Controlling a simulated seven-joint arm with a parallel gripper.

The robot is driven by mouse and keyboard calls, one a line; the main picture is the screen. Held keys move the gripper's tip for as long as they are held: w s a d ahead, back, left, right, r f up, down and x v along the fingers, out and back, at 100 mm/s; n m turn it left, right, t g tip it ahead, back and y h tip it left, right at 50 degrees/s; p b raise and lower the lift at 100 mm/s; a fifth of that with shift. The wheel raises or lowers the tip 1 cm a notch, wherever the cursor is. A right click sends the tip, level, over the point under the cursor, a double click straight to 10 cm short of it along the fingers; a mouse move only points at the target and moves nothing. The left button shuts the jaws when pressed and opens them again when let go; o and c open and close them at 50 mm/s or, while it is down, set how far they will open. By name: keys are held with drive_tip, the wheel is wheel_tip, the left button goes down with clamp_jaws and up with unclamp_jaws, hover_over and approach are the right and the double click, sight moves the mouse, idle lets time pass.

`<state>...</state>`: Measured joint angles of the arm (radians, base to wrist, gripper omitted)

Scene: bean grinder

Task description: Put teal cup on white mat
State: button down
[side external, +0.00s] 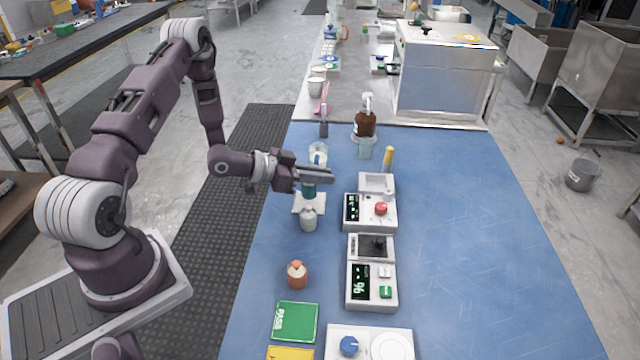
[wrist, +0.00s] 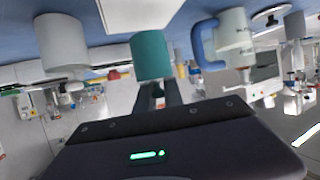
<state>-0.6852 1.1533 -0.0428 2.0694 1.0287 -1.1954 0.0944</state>
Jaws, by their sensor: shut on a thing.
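The teal cup (side external: 309,190) is between the fingers of my gripper (side external: 318,175), which is shut on it. It also shows in the wrist view (wrist: 151,57), in front of the fingers. The white mat (side external: 300,207) lies on the blue table directly under or just beside the cup. The mat's edge shows at the top of the wrist view (wrist: 135,14). My gripper partly hides the cup's upper part in the side view. I cannot tell whether the cup's base touches the mat.
A white cup (side external: 308,220) stands close to the mat's near edge. A cup with a blue handle (wrist: 228,40) stands on the mat's other side. Two scales (side external: 370,213) (side external: 372,290) stand to the right. The table's right side is clear.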

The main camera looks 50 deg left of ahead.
drive_tip(key=shift+f, duration=1)
drive_tip(key=c, duration=1.5)
unclamp_jaws()
drive_tip(key=shift+f, duration=0.15)
drive_tip(key=shift+o, duration=0.2)
